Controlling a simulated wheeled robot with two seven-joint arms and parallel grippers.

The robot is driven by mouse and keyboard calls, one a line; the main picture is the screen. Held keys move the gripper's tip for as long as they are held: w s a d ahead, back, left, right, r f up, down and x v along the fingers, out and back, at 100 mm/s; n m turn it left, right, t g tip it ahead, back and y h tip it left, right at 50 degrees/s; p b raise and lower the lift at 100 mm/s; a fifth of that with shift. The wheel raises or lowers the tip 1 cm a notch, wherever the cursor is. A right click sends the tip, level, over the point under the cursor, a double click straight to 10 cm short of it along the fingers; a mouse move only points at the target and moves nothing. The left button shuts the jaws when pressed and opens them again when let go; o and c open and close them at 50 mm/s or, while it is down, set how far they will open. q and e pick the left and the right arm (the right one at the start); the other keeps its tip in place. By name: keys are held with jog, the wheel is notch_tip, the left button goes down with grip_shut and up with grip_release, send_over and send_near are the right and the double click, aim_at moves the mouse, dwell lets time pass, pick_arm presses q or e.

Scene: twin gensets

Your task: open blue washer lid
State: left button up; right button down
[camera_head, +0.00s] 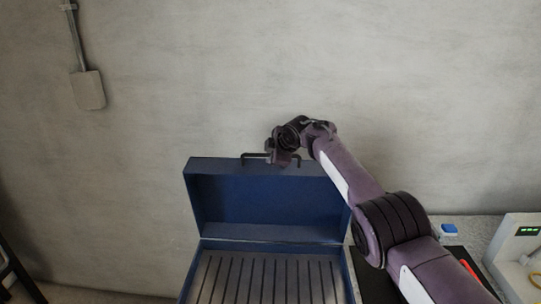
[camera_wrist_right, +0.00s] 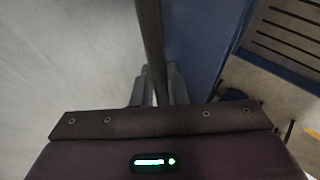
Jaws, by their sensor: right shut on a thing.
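The blue washer (camera_head: 345,270) stands against the wall, with a slatted grate (camera_head: 265,279) inside. Its blue lid (camera_head: 265,205) is raised and stands roughly upright at the back. A dark bar handle (camera_head: 250,156) runs along the lid's top edge. My right gripper (camera_head: 283,158) is at the right part of this handle, shut on it. In the right wrist view the handle (camera_wrist_right: 151,45) passes between the fingers of my right gripper (camera_wrist_right: 157,88), beside the blue lid (camera_wrist_right: 193,40). My left gripper is not in view.
A grey wall (camera_head: 200,70) is close behind the lid. A wall box with conduit (camera_head: 88,90) is at upper left. Right of the washer, a counter holds a small blue item (camera_head: 449,230) and a white device with a green display (camera_head: 524,250).

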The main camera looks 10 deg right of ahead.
jog(key=shift+f, duration=0.3)
jog(key=c, duration=1.5)
grip_release()
jog(key=shift+w, duration=0.1)
jog(key=shift+o, duration=0.2)
jog(key=shift+s+d+r+b, duration=0.25)
jog(key=shift+d+r+b, duration=0.1)
jog(key=shift+r, duration=0.3)
jog(key=a+b+v, duration=0.1)
jog(key=b+v, duration=0.1)
jog(key=v, duration=0.4)
jog(key=shift+s+d+r+b, duration=0.15)
jog(key=shift+s+d+b, duration=0.2)
jog(key=shift+b, duration=0.05)
